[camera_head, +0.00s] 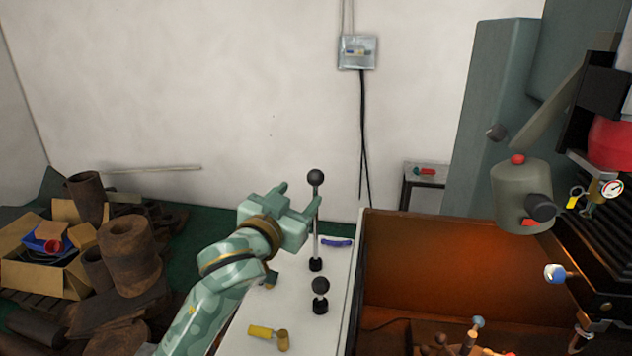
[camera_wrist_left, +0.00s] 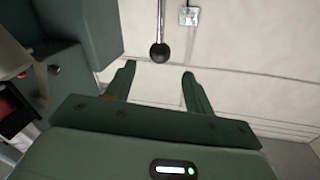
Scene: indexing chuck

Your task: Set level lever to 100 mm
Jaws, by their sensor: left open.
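A tall lever with a black ball knob (camera_head: 316,178) stands upright on the white panel (camera_head: 247,308). A shorter lever with a black knob (camera_head: 320,285) stands in front of it. No label or millimetre scale is readable, so I cannot tell which one is the level lever. My left gripper (camera_head: 299,195) is open and empty, beside the upper part of the tall lever. In the left wrist view the black knob (camera_wrist_left: 159,53) appears just beyond the open fingertips, centred between them, with no visible contact. My right gripper is not in view.
A yellow handle (camera_head: 268,335) and a blue handle (camera_head: 338,243) sit on the panel. An open brown-walled bin (camera_head: 455,265) lies right of it, below a grey-green machine (camera_head: 490,130). Rusty cylinders (camera_head: 130,255) and a cardboard box (camera_head: 70,282) are at left.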

